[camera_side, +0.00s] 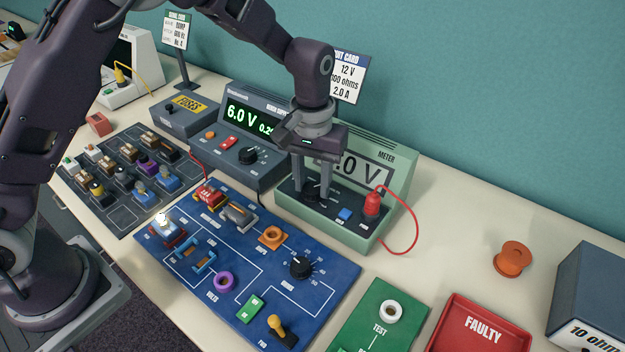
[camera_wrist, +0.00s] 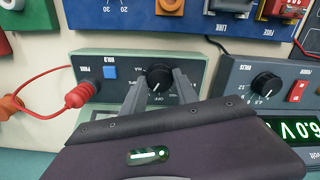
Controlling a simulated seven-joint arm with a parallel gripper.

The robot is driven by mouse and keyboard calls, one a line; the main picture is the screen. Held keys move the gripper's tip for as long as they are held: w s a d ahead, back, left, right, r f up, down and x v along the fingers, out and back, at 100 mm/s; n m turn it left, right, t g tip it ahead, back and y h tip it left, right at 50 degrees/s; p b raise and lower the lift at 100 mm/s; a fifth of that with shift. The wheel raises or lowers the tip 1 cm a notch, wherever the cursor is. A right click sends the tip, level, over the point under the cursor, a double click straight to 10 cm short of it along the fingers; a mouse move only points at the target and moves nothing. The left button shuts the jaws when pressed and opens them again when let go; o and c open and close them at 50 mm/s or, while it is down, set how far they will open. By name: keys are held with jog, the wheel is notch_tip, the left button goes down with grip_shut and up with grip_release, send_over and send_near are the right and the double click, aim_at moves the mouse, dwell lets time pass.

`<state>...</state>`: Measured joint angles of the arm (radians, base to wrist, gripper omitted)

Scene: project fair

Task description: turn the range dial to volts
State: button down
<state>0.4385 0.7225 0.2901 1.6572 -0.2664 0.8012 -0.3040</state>
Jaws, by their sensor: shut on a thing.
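The meter (camera_side: 392,212) is a pale green box with a dark front panel; its display (camera_side: 372,168) is partly hidden by my gripper and shows digits ending in "V". The range dial (camera_side: 309,195) is a black round knob on that panel; it also shows in the wrist view (camera_wrist: 159,73). My gripper (camera_side: 317,197) points down over the panel, its two fingers on either side of the dial and shut on it. In the wrist view the fingertips (camera_wrist: 159,84) flank the knob. Its pointer position is too small to read surely.
A red plug (camera_side: 372,204) with a looping red lead and a blue button (camera_side: 345,214) sit right of the dial. A bench supply (camera_side: 262,174) reading 6.0 V stands close on the left. The blue circuit board (camera_side: 330,275) lies in front.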

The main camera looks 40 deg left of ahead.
aim_at(312, 187)
jog(key=shift+m, duration=0.7)
jog(key=c, duration=0.9)
grip_release()
notch_tip(312, 187, up, 7)
jog(key=shift+r, duration=0.1)
